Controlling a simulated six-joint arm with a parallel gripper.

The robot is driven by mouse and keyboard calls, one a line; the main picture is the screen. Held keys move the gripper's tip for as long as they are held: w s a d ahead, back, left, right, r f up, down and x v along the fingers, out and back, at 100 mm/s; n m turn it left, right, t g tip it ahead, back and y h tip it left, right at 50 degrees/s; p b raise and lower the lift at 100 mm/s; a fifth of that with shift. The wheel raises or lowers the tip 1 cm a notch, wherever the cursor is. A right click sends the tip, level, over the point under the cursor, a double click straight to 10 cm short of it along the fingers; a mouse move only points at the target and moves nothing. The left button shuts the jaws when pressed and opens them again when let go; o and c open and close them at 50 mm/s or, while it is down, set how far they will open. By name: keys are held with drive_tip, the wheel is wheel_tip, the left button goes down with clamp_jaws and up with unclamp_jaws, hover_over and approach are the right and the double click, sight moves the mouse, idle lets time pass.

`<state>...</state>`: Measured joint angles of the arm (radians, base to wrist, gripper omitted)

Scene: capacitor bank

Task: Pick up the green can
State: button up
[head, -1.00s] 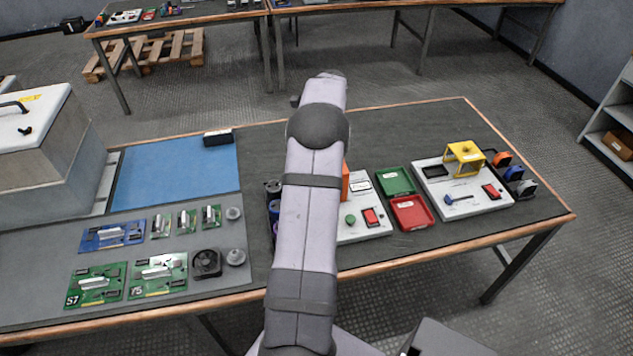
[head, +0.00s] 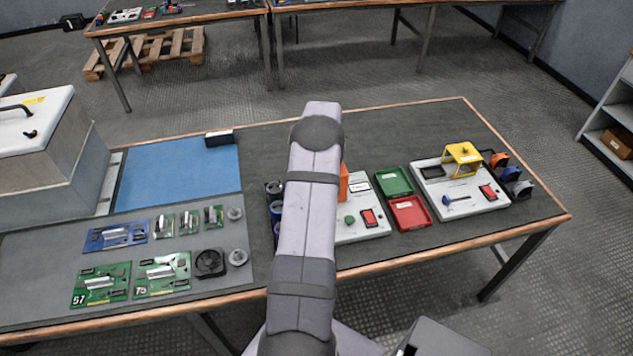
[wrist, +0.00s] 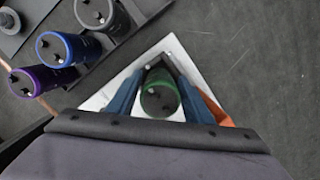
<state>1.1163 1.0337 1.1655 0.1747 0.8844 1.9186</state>
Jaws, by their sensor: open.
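The green can (wrist: 160,98) shows end-on in the wrist view, with two small terminals on its dark top. It stands over a white board (wrist: 108,94). My gripper (wrist: 161,72) is open, with one blue-and-dark finger on each side of the can. I cannot tell whether the fingers touch it. In the head view my own arm hides the gripper and the can, and part of the white board (head: 349,235).
A dark rack left of the gripper holds a black can (wrist: 97,12), a blue can (wrist: 62,48) and a purple can (wrist: 34,79). An orange part (wrist: 214,107) is close by the right finger. Green (head: 394,181) and red (head: 411,213) trays lie right of my arm.

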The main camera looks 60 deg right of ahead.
drive_tip(key=shift+f, duration=0.15)
drive_tip(key=c, duration=1)
